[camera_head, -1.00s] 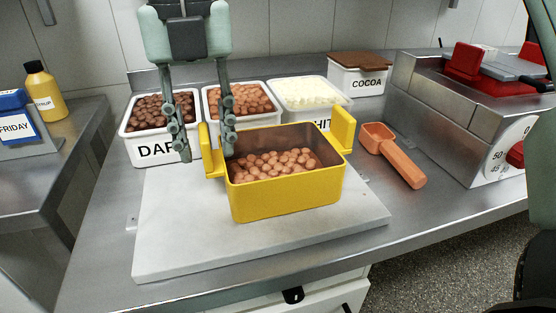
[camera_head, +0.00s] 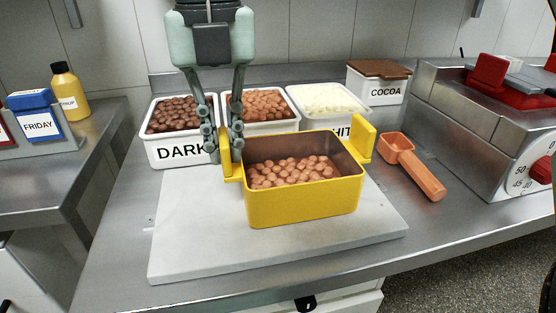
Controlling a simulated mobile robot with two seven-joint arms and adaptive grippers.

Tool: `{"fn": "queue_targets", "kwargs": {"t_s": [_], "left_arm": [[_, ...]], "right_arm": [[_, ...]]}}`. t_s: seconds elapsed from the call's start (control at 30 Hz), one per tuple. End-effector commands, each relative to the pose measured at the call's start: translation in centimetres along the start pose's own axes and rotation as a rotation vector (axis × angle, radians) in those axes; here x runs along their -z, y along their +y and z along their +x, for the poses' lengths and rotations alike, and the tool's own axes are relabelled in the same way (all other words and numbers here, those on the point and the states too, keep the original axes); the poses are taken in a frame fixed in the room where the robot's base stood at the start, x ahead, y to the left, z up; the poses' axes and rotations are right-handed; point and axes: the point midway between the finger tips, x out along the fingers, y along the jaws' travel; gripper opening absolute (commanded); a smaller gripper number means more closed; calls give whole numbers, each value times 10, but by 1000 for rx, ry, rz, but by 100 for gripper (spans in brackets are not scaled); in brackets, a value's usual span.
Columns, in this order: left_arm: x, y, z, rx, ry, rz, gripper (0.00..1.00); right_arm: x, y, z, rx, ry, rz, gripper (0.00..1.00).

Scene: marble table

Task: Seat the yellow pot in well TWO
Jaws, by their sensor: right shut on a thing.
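The yellow pot (camera_head: 304,205) is a rectangular tub holding round brown pieces. It sits upright on the marble slab (camera_head: 180,255) and has a raised handle on each side. My right gripper (camera_head: 226,155) comes down from above, its fingers shut on the pot's left handle (camera_head: 232,165). The steel machine (camera_head: 465,135) with red parts on top and a red dial stands at the right. No well marked TWO can be made out. My left gripper is not in view.
White tubs of dark (camera_head: 168,155), brown (camera_head: 258,105) and white pieces (camera_head: 328,100) stand behind the pot. A cocoa box (camera_head: 385,91) is at the back. An orange scoop (camera_head: 418,172) lies between pot and machine. A syrup bottle (camera_head: 68,95) stands on the left counter.

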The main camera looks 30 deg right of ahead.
Motion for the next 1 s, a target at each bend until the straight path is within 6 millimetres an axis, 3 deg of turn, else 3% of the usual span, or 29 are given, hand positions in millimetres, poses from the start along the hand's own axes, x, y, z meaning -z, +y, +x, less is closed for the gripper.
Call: {"fn": "queue_targets", "kwargs": {"t_s": [0.27,0.47,1.0], "left_arm": [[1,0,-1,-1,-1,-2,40],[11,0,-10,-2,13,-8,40],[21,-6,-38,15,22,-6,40]], "right_arm": [[0,0,-10,-1,-2,0,0],[-1,1,-38,-3,-4,-1,0],[89,45,-99,1,-4,-3,0]]}}
